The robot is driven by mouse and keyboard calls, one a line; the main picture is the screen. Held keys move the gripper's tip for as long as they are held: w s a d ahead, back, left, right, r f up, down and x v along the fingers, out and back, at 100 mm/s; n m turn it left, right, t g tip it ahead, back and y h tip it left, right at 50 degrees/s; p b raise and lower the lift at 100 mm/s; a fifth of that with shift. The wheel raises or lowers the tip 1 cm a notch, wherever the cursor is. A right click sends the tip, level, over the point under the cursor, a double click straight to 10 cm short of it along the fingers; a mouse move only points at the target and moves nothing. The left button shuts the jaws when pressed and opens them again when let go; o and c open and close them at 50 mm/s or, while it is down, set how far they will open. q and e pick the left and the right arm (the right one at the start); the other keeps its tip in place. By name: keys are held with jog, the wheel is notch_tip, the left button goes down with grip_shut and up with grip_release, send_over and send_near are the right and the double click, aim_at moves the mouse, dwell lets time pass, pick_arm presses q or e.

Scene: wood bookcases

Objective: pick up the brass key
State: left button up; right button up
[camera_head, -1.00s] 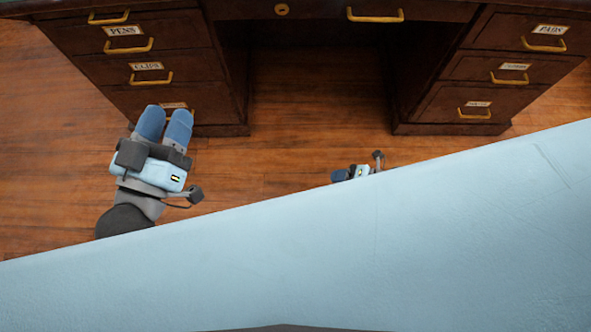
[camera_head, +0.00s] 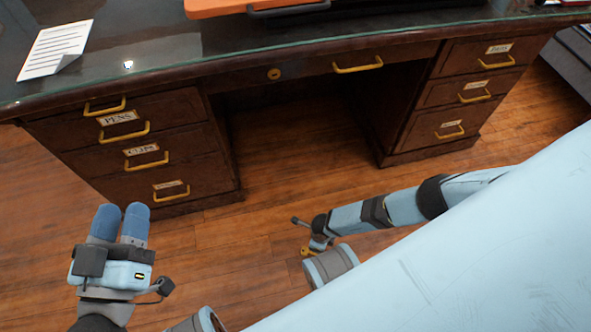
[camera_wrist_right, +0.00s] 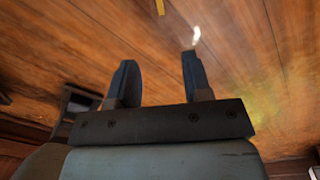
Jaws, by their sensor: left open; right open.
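A small brass-coloured thing (camera_head: 306,252) shows low by my right gripper in the head view. I cannot tell whether either is the brass key. My right gripper (camera_wrist_right: 159,64) is open and empty, with wood floor beyond its fingers. In the head view its fingers are mostly hidden. My left gripper (camera_head: 120,212) is open, its two blue fingers pointing at the left drawers, with nothing seen between them.
A dark wood desk (camera_head: 225,82) with a glass top stands ahead. Its drawers have brass handles, and a brass lock plate (camera_head: 274,73) sits in front. A printed sheet (camera_head: 56,48) and an orange item (camera_head: 225,7) lie on top. The wood floor (camera_head: 290,150) between the pedestals is clear.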

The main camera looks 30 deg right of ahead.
jog(key=f+b, duration=0.4)
jog(key=f, duration=0.1)
jog(key=f+b, duration=0.2)
jog(key=shift+w+a+f, duration=0.25)
jog(key=shift+w+a, duration=0.05)
jog(key=shift+a, duration=0.05)
jog(key=shift+f+b, duration=0.45)
jog(key=shift+f, duration=0.3)
jog(key=shift+f+b, duration=0.3)
jog(key=shift+b, duration=0.05)
jog(key=f+b, duration=0.3)
jog(key=shift+s+d+f, duration=0.15)
jog(key=shift+s+f, duration=0.1)
jog(key=shift+f, duration=0.05)
jog(key=shift+f+b, duration=0.4)
jog(key=shift+b, duration=0.05)
pick_arm(q)
jog(key=w+a+f+m, duration=0.1)
jog(key=w+f+m, duration=0.2)
jog(key=f+m, duration=0.2)
jog(key=shift+a+f+g+h, duration=0.3)
jog(key=shift+a+f+h, duration=0.1)
jog(key=shift+f, duration=0.3)
pick_arm(e)
grip_shut()
